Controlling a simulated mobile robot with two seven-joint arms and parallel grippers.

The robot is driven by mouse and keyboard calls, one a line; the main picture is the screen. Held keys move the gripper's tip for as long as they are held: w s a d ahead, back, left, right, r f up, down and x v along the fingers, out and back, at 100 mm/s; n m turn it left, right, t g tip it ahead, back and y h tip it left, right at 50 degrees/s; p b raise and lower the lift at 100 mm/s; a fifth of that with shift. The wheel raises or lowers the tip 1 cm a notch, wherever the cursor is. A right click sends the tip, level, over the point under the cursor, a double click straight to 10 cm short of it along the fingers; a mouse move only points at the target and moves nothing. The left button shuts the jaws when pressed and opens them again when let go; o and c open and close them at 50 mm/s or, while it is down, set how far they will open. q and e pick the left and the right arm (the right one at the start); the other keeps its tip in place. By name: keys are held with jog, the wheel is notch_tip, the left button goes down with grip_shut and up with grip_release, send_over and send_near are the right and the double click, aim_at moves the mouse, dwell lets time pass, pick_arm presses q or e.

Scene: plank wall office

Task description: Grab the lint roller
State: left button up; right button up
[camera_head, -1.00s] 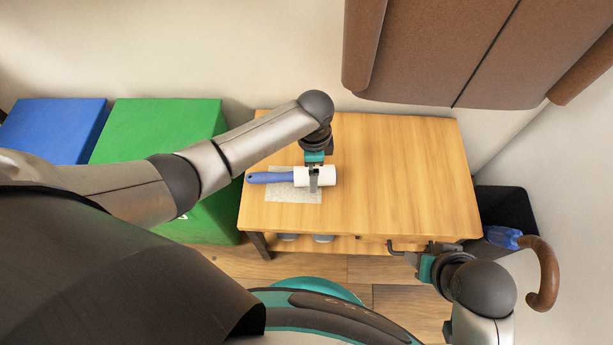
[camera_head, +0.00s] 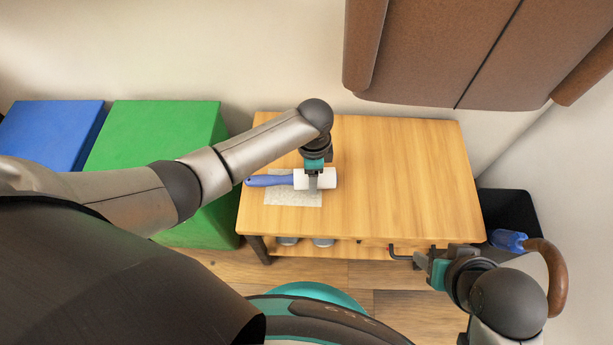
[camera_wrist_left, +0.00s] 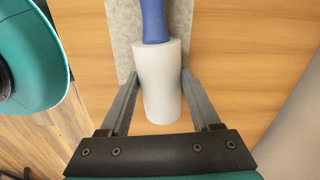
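The lint roller, with a white cylinder (camera_head: 325,178) and a blue handle (camera_head: 270,180), lies flat on a grey mat on the wooden table, handle to the left. My left gripper (camera_head: 313,184) is over the white cylinder. In the left wrist view my left gripper (camera_wrist_left: 160,78) has one finger against each side of the white cylinder (camera_wrist_left: 160,85), with no clear gap. The blue handle (camera_wrist_left: 154,20) runs away from it. My right gripper (camera_head: 408,255) is by the table's front right corner; its finger gap is unclear.
The wooden table (camera_head: 400,180) is clear right of the roller. The grey mat (camera_head: 295,199) lies under it. Green (camera_head: 150,135) and blue (camera_head: 50,130) boxes stand left. A dark bin (camera_head: 510,208) holding a blue item is right; a brown curved handle (camera_head: 556,280) is nearby.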

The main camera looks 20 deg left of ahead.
pick_arm(q)
jog(key=c, duration=0.9)
jog(key=shift+r, duration=0.25)
